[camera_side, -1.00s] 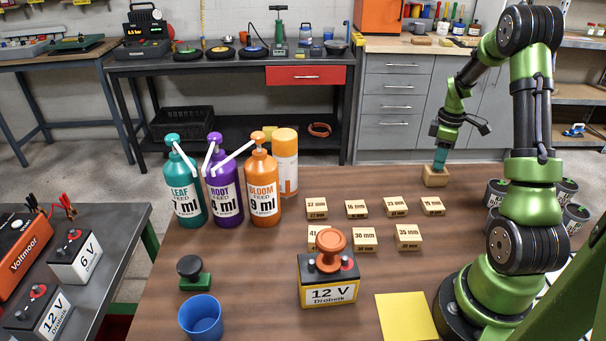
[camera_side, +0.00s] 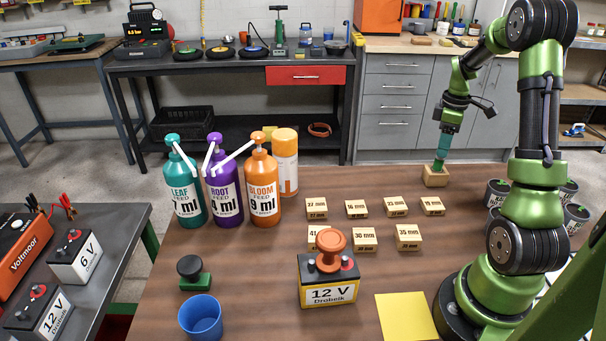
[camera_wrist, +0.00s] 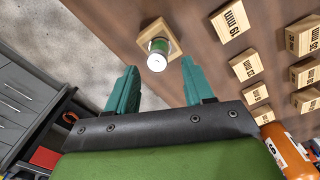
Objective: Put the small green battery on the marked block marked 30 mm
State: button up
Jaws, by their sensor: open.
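The small green battery (camera_wrist: 158,57) stands in a plain wooden block, its pale round top facing the wrist camera. This wooden block (camera_side: 436,178) is at the far right of the brown table. In the side view my gripper's teal fingers (camera_side: 442,155) are just above it, and the battery (camera_side: 438,166) shows only as a small green patch below them. In the wrist view my gripper (camera_wrist: 155,72) is open, its fingers apart on either side, with the battery beyond the tips. The block marked 30 mm (camera_side: 364,240) is in the front row, its top bare.
Several other marked blocks stand close around it, including 35 mm (camera_side: 408,237) and 16 mm (camera_side: 356,209). Pump bottles (camera_side: 262,190) are left, dark cans (camera_side: 496,193) right. Table between wooden block and marked blocks is clear.

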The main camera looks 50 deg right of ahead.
notch_tip(320, 180, up, 7)
jog(key=w+a+r+m+t, duration=0.2)
jog(key=a+r, duration=0.1)
jog(key=a, duration=0.7)
jog(key=w+a+r+m+t, duration=0.1)
jog(key=w+a+r+t, duration=0.2)
jog(key=a, duration=0.6)
jog(key=s+a+m+t+y, duration=0.1)
jog(key=s+a+m, duration=0.1)
jog(key=a, duration=0.7)
jog(key=s+a+m+t+y, duration=0.1)
jog(key=s+a+m, duration=0.1)
jog(key=s+a, duration=0.3)
jog(key=a+r, duration=0.1)
jog(key=a, duration=0.3)
jog(key=shift+m, duration=0.3)
